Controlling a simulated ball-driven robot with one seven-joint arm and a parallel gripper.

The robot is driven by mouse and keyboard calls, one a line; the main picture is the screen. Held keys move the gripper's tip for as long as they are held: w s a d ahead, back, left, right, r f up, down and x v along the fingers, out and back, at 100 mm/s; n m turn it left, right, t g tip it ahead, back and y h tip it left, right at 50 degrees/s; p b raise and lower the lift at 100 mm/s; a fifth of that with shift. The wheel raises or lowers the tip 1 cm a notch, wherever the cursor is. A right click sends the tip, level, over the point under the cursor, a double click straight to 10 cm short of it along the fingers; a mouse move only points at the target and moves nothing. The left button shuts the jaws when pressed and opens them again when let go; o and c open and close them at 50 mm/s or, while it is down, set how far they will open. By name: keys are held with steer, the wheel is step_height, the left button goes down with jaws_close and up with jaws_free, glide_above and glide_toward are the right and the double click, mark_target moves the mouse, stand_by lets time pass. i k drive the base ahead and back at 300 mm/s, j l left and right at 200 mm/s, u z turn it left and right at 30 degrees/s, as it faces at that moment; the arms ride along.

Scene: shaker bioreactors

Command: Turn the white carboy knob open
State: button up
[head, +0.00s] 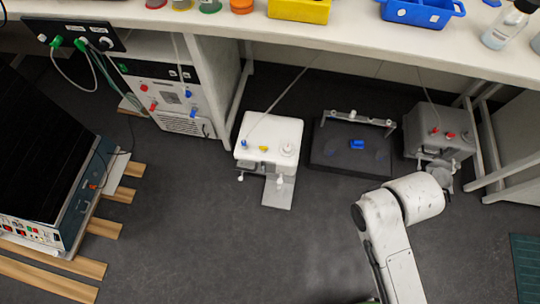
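The white carboy (270,132) stands on the floor under the bench, left of centre. A white round cap (287,151) sits on its top right, with a blue fitting (244,144) and a yellow one (264,149) beside it. Small white taps stick out of its front, one at the left (240,178) and one at the right (280,181); which one is the knob, I cannot tell. My arm reaches up from the bottom, right of the carboy and apart from it. My gripper (441,173) seems to be the small grey end beyond the wrist; its fingers are not clear.
A grey carboy (427,122) stands at the right, close behind my wrist. A dark shaker platform (327,150) with a blue piece (357,144) lies between the carboys. The bench (350,38) overhangs them. The floor (220,240) in front of the white carboy is clear.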

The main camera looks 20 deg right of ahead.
mark_target(287, 147)
steer(key=i+j, duration=0.15)
steer(key=i, duration=0.4)
steer(key=i+j+u, duration=0.15)
steer(key=i, duration=0.4)
